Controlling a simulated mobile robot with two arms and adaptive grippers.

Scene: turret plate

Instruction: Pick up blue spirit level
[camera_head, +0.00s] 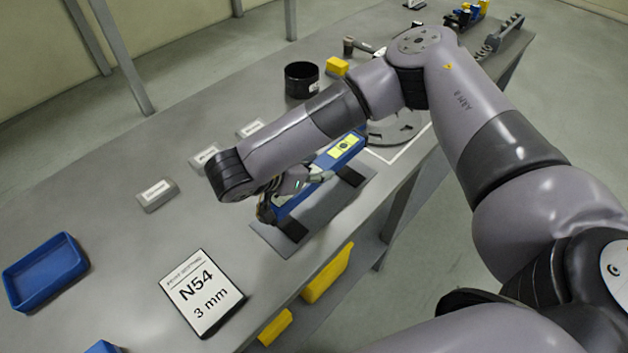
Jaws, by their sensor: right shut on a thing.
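The blue spirit level (343,150) has a yellow label on its face and lies diagonally over a grey base plate (264,236) with dark support blocks (291,229). I cannot tell whether the level still touches the supports. My left gripper is not in view.
A grey round plate (395,130) is partly behind my arm. A black cup (302,80) and yellow block (337,67) stand farther back. A blue tray (44,273) and a sign reading N54 3 mm (202,294) are at the left. The bench between them is clear.

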